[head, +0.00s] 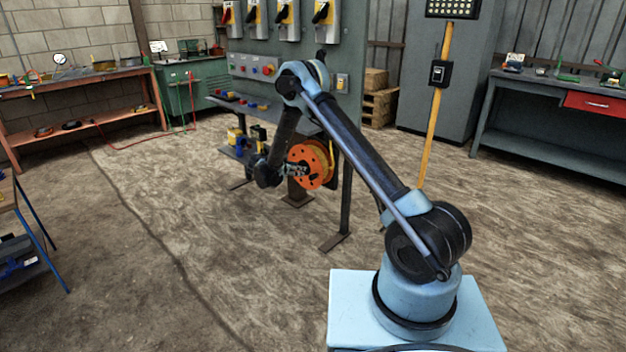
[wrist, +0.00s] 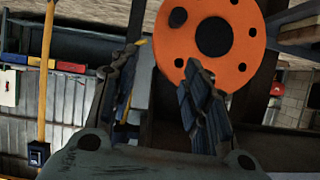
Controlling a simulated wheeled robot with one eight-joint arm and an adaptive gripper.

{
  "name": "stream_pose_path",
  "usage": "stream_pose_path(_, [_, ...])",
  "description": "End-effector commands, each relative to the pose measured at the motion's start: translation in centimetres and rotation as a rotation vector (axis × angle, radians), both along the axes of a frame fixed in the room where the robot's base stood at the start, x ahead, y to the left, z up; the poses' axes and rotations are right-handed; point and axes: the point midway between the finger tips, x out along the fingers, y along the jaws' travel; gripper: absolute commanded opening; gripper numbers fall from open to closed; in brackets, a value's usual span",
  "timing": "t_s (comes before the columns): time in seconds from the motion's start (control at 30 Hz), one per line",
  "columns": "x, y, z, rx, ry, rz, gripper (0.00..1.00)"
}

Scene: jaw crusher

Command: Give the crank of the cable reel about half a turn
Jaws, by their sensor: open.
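The cable reel (head: 316,166) is an orange disc with round holes, mounted low at the panel stand. In the wrist view the reel (wrist: 236,68) fills the upper middle, with a dark round hub at its centre. A short dark knob (wrist: 178,17), which looks like the crank's handle, stands out near its rim. My gripper (head: 293,170) is in front of the reel's left side in the head view. In the wrist view my gripper (wrist: 162,72) is open with nothing between its fingers. The knob is beyond the fingertips, and the right finger overlaps the reel's lower edge.
The grey panel stand (head: 350,110) carries switches and a narrow shelf beside my arm. A yellow post (head: 434,130) stands to the right. A workbench (head: 545,95) is at the far right and a green cabinet (head: 195,88) at the back left. The floor in front is clear.

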Motion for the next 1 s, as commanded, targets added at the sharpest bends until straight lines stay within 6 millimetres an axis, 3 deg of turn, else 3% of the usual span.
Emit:
stream_pose_path(0.13, [-0.3,1.9,-2.6,0.009,-0.052,0.003,0.43])
stream_pose_path(0.37, [-0.3,2.6,-4.1,0.016,-0.08,0.003,0.43])
stream_pose_path(0.57, [1.4,1.3,-5.0,0.017,-0.081,0.0,0.43])
stream_pose_path(1.0, [7.2,-2.8,-7.9,0.016,-0.08,0.001,0.43])
